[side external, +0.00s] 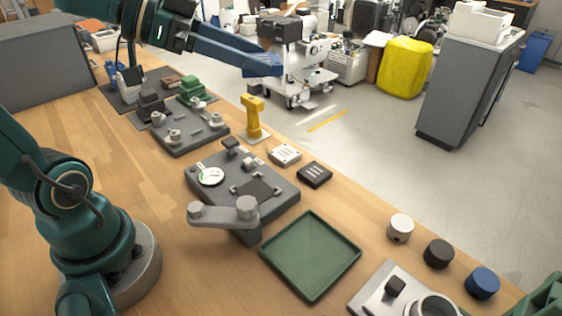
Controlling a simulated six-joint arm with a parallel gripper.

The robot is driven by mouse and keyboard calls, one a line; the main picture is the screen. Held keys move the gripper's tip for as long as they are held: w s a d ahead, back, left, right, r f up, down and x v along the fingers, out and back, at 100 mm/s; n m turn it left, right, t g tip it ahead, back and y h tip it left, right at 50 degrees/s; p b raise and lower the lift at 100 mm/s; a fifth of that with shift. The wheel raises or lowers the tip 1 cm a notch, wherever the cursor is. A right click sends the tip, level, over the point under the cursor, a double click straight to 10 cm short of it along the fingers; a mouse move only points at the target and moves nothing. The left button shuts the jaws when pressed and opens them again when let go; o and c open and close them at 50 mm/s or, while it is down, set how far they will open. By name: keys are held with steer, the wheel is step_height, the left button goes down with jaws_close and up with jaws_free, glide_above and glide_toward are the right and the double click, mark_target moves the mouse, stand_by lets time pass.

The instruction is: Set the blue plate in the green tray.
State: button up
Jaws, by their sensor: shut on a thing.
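The green tray (311,292) lies flat on the bench at the front centre. It is square, low-walled and empty. My gripper (261,60) reaches in from the upper left, high above the bench and well away from the tray. Its long blue fingers are shut on a small blue piece at their tips, which I take as the blue plate (264,67). The plate's blue nearly matches the fingers, so its outline is hard to make out. Part of it is hidden by the fingers.
A grey fixture (275,208) with a clamp arm and dial stands just behind the tray. A yellow upright part (253,117) is farther back.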

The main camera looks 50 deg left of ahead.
steer(key=m+h, duration=0.1)
steer(key=m+g+h, duration=0.1)
steer(key=d+f+m+g, duration=0.1)
steer(key=shift+s+h, duration=0.25)
steer(key=shift+h, duration=0.15)
steer(key=m+g, duration=0.1)
steer(key=f+m+g+h, duration=0.1)
steer(key=shift+s+a+m+g+h, duration=0.2)
steer(key=shift+s+m+g+h, duration=0.1)
steer(key=shift+s+m, duration=0.1)
steer(key=s+a+f+m+g+h, duration=0.1)
steer(key=s+a+f+m+g, duration=0.4)
steer(key=a+f, duration=0.5)
steer(key=shift+a+m+g+h, duration=0.35)
steer(key=shift+a+g, duration=0.25)
steer(key=shift+a, duration=0.35)
steer(key=shift+d+f, duration=0.1)
steer(key=shift+f, duration=0.05)
glide_above(250, 187)
steer(key=f, duration=0.6)
steer(key=shift+s+a+f, duration=0.1)
steer(key=shift+a+f, duration=0.1)
steer(key=shift+f, duration=0.15)
steer(key=shift+d+f, duration=0.1)
steer(key=shift+f, duration=1.8)
